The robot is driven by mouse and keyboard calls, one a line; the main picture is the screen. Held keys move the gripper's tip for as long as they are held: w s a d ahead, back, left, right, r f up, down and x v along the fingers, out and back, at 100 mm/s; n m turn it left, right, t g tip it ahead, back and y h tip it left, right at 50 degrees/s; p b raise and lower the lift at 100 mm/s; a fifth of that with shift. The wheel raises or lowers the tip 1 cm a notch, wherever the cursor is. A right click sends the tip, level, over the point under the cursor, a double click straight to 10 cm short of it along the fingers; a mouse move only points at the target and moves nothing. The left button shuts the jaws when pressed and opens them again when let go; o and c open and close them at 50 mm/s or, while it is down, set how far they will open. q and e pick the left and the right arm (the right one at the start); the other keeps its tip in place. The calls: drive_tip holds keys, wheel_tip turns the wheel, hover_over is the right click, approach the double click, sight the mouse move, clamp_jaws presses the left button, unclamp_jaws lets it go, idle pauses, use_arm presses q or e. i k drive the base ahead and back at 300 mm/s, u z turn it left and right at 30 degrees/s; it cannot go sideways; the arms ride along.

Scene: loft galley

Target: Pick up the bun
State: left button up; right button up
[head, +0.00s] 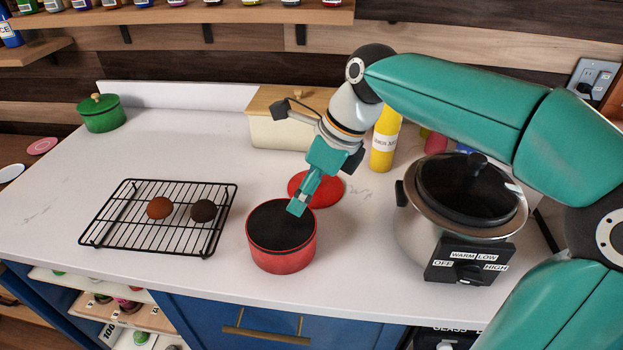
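My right gripper (298,207) points down over the red pot (282,260), to the right of the rack and well apart from the bun. Its teal fingers are seen nearly edge-on, so I cannot tell if they are open or shut. Nothing shows held in them. My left gripper is not in view.
A red lid (328,190) lies behind the pot. A cream box with a wooden lid (283,135), a yellow bottle (384,140) and a large slow cooker (415,235) stand behind and right. A green pot (101,115) stands back left. The counter around the rack is clear.

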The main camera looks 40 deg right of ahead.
sight(160, 208)
drive_tip(key=k, duration=1)
